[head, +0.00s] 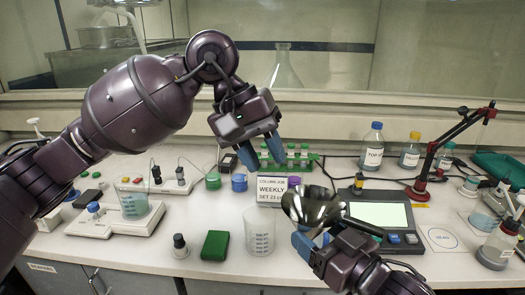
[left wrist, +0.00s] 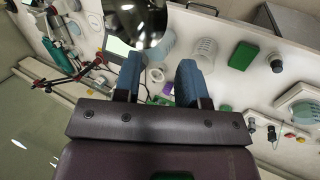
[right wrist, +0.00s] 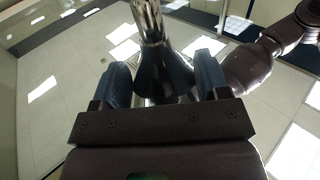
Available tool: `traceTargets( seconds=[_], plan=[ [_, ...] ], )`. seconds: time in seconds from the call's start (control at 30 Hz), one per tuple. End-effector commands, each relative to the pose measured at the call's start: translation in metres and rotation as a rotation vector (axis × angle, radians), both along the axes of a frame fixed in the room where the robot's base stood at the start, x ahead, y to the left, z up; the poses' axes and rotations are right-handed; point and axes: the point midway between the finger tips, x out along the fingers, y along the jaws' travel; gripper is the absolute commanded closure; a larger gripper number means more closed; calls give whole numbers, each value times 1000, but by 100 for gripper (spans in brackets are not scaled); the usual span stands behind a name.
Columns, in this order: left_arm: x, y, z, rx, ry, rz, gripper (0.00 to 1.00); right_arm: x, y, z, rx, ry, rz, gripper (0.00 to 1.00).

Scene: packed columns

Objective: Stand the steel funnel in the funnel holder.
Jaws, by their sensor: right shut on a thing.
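The shiny steel funnel (head: 312,205) is held up over the front of the bench in the head view. My right gripper (head: 313,243) is shut on it. In the right wrist view the funnel (right wrist: 165,72) sits between the fingers, its flared part near them and its narrower part running to the top edge. My left gripper (head: 256,152) is open and empty, raised above the back middle of the bench. A small white ring (left wrist: 156,75) shows between its fingers in the left wrist view; I cannot tell whether it is the funnel holder. The funnel hides the bench behind it in the head view.
A clear beaker (head: 259,232) and a green box (head: 215,245) stand at the front. A sign (head: 283,192) stands behind the beaker. A scale (head: 378,213) is right of the funnel. A green tube rack (head: 287,160) and bottles (head: 373,147) stand behind.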

Motion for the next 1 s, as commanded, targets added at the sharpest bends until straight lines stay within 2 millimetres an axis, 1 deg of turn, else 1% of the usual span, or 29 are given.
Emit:
traceTargets(
  seconds=[0.17,0.5,0.7,0.83,1.0],
  plan=[
    [-2,-9,-18,-3,3,-3,62,0,0,0,1,-1,0,86],
    [-5,-33,-67,-3,6,-2,62,0,0,0,1,-1,0,86],
    [-6,-44,-90,-3,5,0,62,0,0,0,1,-1,0,86],
    [-6,-49,-99,-4,3,1,62,0,0,0,1,-1,0,86],
    [-6,-51,-105,-4,3,1,62,0,0,0,1,-1,0,86]
  ],
)
